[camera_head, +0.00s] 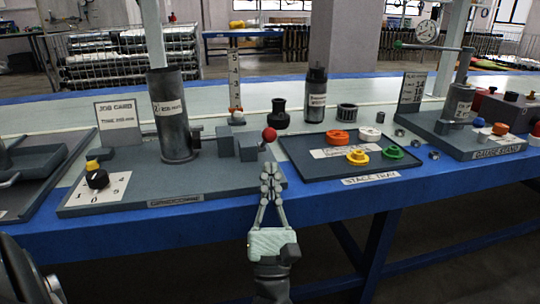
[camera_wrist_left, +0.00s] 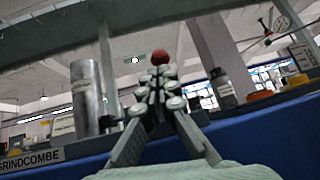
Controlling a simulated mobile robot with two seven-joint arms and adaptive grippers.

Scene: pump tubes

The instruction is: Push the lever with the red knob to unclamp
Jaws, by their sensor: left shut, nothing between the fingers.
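The red knob (camera_head: 269,134) stands at the right end of the clamp on the grey Grindcombe base plate (camera_head: 130,200). Grey clamp blocks (camera_head: 237,146) sit to its left, beside an upright dark metal cylinder (camera_head: 172,115). My left gripper (camera_head: 270,168) is shut and empty, its fingertips just below the knob in the head view. In the left wrist view, the red knob (camera_wrist_left: 160,57) shows just above the shut fingertips (camera_wrist_left: 158,80). I cannot tell whether they touch it. The fingers hide most of the lever. My right gripper is not in view.
A dark stage tray (camera_head: 310,170) with orange, yellow, green and white rings lies to the right. A dial with a black and yellow knob (camera_head: 97,177) is at the left. A gauge stand (camera_head: 455,140) is at the far right. The blue table edge (camera_head: 330,205) runs along the front.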

